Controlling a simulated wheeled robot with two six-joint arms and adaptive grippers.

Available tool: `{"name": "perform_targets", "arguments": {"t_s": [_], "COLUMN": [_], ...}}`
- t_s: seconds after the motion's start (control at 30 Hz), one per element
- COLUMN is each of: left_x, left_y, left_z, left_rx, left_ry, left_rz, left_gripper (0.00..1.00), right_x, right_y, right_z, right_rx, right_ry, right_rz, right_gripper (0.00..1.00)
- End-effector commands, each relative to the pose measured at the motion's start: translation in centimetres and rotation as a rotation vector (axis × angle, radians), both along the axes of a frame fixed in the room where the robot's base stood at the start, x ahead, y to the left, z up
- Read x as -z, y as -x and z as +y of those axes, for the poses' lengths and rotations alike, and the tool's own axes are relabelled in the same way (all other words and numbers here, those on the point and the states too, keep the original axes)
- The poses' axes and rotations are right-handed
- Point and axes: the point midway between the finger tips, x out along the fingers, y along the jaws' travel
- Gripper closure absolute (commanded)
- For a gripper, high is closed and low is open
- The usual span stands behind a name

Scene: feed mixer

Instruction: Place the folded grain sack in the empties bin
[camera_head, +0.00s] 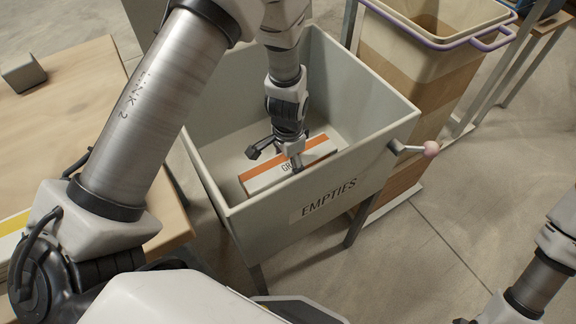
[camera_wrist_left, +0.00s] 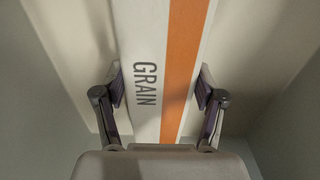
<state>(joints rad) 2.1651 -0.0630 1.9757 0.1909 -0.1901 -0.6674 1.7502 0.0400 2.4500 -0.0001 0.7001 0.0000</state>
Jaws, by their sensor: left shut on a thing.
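The folded grain sack (camera_head: 262,181) is a flat white pack with an orange stripe and dark lettering. It lies inside the grey empties bin (camera_head: 262,222), low down between the walls. My left gripper (camera_head: 278,160) reaches down into the bin and is shut on the sack. In the left wrist view the sack (camera_wrist_left: 146,40) reads "GRAIN" and runs between the two fingers of the left gripper (camera_wrist_left: 160,88), one at each side. I cannot tell whether the sack touches the bin floor.
A wooden table (camera_head: 60,120) stands left of the bin, with a small grey block (camera_head: 23,73) on it. A tall tan container (camera_head: 420,70) with a purple rim stands behind right. A lever with a pink knob (camera_head: 431,148) sticks out near the bin's right corner.

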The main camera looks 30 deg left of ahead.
Motion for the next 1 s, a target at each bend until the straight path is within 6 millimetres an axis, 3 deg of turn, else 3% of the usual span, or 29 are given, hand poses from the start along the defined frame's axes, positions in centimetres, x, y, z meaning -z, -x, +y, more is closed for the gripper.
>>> {"name": "perform_targets", "arguments": {"t_s": [0.07,0.4,0.43,0.5,0.83,1.0], "left_x": [1.3,1.6,1.6,1.6,1.4,-0.8], "left_y": [0.0,0.0,0.0,0.0,0.0,-0.1], "left_z": [0.0,0.0,0.0,0.0,0.0,0.0], "left_rx": [-0.001,-0.001,-0.001,-0.001,-0.001,0.000], "left_ry": [-0.001,0.000,0.000,0.000,0.001,0.000], "left_rz": [0.001,0.000,0.000,0.000,-0.001,-0.002], "left_gripper": [0.74,0.74,0.23,0.05,0.05,0.05], "right_x": [0.4,0.5,0.4,0.4,0.4,-0.4], "right_y": [0.0,0.0,0.0,0.0,0.0,0.0], "right_z": [0.0,0.0,0.0,0.0,0.0,0.0], "right_rx": [0.000,0.000,0.000,0.000,0.000,0.000], "right_ry": [0.000,0.000,0.000,0.000,0.000,0.000], "right_rz": [0.000,0.000,0.000,0.000,0.000,0.000], "right_gripper": [1.00,1.00,1.00,1.00,1.00,1.00]}}
